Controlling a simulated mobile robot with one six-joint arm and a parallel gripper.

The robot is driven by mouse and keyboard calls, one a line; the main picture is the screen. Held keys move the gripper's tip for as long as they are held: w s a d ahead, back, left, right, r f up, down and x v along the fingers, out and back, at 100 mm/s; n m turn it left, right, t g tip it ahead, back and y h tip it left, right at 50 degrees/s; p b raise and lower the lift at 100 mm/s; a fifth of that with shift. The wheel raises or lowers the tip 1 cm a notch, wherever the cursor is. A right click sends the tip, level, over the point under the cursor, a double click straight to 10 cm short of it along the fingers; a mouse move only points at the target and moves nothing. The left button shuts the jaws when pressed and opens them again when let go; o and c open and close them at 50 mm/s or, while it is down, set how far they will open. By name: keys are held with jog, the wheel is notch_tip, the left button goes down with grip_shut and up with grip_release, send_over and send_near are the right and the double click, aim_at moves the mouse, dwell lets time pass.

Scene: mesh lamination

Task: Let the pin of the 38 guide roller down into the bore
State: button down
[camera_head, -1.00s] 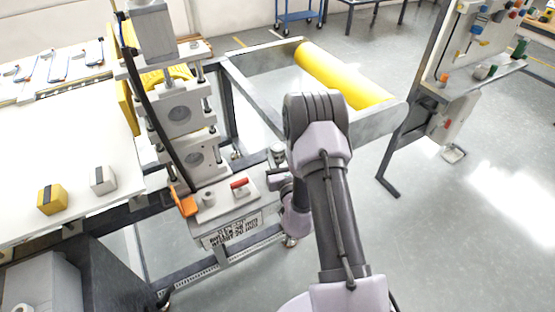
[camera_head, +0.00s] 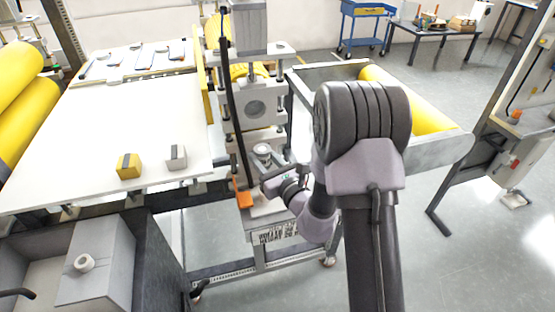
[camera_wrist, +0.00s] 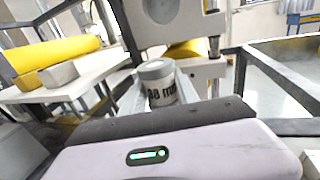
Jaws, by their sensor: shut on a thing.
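The 38 guide roller (camera_head: 263,150) is a short grey metal cylinder, upright in front of the roller stand (camera_head: 256,108). In the wrist view the roller (camera_wrist: 160,84) shows a pale top and a dark label reading about "38 mm". My gripper (camera_head: 266,163) is shut on it, with a finger on each side in the wrist view (camera_wrist: 160,96). The roller is above the stand's base plate (camera_head: 262,214). The pin under the roller and the bore are hidden, so I cannot tell whether they are lined up or touching.
An orange clamp-like part (camera_head: 243,198) stands on the plate just left of my gripper. A white table (camera_head: 120,95) with a yellow block (camera_head: 128,166) and a grey block (camera_head: 176,158) lies to the left. A framed yellow roller (camera_head: 420,108) is at the right.

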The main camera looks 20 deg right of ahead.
jog(key=shift+d, duration=0.15)
notch_tip(320, 180, down, 6)
jog(key=b, duration=0.5)
jog(key=shift+r, duration=0.1)
jog(key=shift+f+b, duration=2.2)
jog(key=shift+f, duration=0.35)
dwell(0.7)
jog(key=c, duration=0.8)
grip_release()
jog(key=shift+c, duration=0.2)
